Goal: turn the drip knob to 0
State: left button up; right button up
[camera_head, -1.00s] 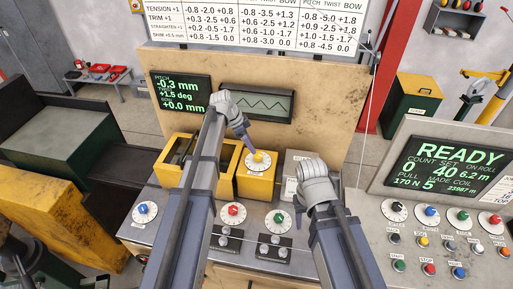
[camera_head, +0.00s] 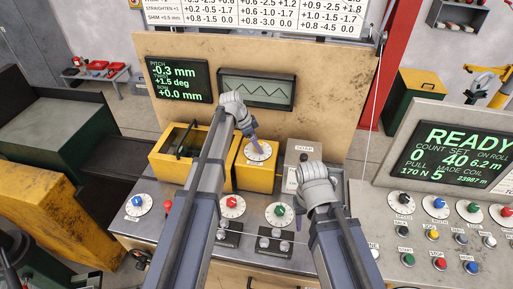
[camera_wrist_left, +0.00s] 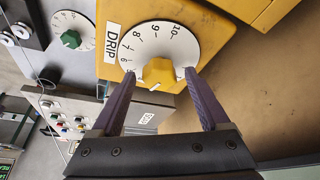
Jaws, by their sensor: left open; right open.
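The drip knob is a yellow knob (camera_wrist_left: 158,74) on a white numbered dial (camera_wrist_left: 152,48) beside a DRIP label. The dial (camera_head: 258,150) sits on top of a yellow box (camera_head: 255,176) in the head view. My left gripper (camera_wrist_left: 160,88) is open, its purple fingertips on either side of the knob, over the dial's near edge. I cannot tell whether they touch it. A white mark on the knob points toward the gripper, away from the 10. My right gripper (camera_head: 316,184) is by the grey SOAP box (camera_head: 299,154); its fingers are hidden.
Red (camera_head: 231,202), green (camera_head: 279,210) and blue (camera_head: 137,201) knobs stand on the grey bench in front. A back panel with a pitch display (camera_head: 179,81) rises behind the yellow box. A control console with a READY screen (camera_head: 455,155) stands at the right.

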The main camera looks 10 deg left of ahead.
pick_arm(q)
grip_shut()
dwell(0.7)
